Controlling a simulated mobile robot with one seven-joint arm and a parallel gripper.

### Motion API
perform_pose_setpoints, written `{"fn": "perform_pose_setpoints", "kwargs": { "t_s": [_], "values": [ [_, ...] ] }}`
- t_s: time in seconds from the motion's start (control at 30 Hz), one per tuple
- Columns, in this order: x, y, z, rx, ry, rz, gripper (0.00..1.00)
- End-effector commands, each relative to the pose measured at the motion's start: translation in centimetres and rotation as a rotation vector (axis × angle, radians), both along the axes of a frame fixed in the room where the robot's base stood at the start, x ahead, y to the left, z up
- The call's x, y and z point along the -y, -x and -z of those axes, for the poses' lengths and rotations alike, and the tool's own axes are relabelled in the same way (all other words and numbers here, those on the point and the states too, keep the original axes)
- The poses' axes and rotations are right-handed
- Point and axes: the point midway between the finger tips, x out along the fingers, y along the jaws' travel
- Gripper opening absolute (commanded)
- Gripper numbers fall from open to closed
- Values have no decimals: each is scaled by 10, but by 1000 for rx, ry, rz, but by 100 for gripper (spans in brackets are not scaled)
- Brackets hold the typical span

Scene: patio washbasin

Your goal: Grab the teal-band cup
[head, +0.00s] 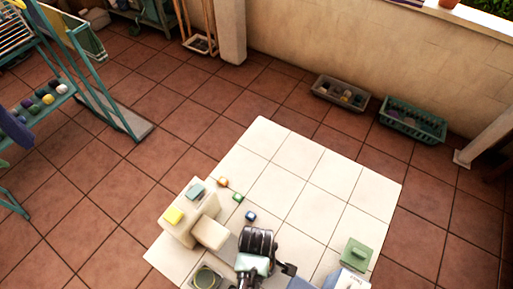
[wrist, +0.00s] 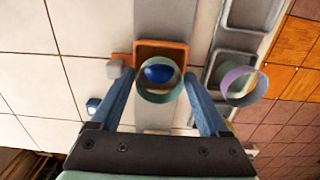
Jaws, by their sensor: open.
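The teal-band cup (wrist: 160,97) shows in the wrist view as a pale teal ring seen from above. A blue round thing (wrist: 159,73) shows inside its ring; I cannot tell if it is in the cup or beneath it. My gripper (wrist: 158,78) is open, with one blue finger on each side of the cup. Whether the fingers touch it is unclear. A purple-band cup (wrist: 240,87) stands to the right, outside the fingers. In the head view my arm covers part of the table's front, and the fingertips cannot be made out.
An orange tray (wrist: 148,45) lies behind the teal ring, and grey trays (wrist: 252,12) are at right. The tiles' far middle (head: 310,175) is clear.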

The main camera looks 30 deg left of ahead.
Motion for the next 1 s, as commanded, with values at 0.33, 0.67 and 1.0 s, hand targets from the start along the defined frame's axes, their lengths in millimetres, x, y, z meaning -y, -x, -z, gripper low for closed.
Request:
{"fn": "perform_pose_setpoints", "kwargs": {
  "t_s": [0.33, 0.67, 1.0],
  "values": [
    [0, 0, 4, 2, 0, 0, 69],
    [0, 0, 4, 1, 0, 0, 10],
    [0, -1, -2, 2, 0, 1, 8]
  ]
}}
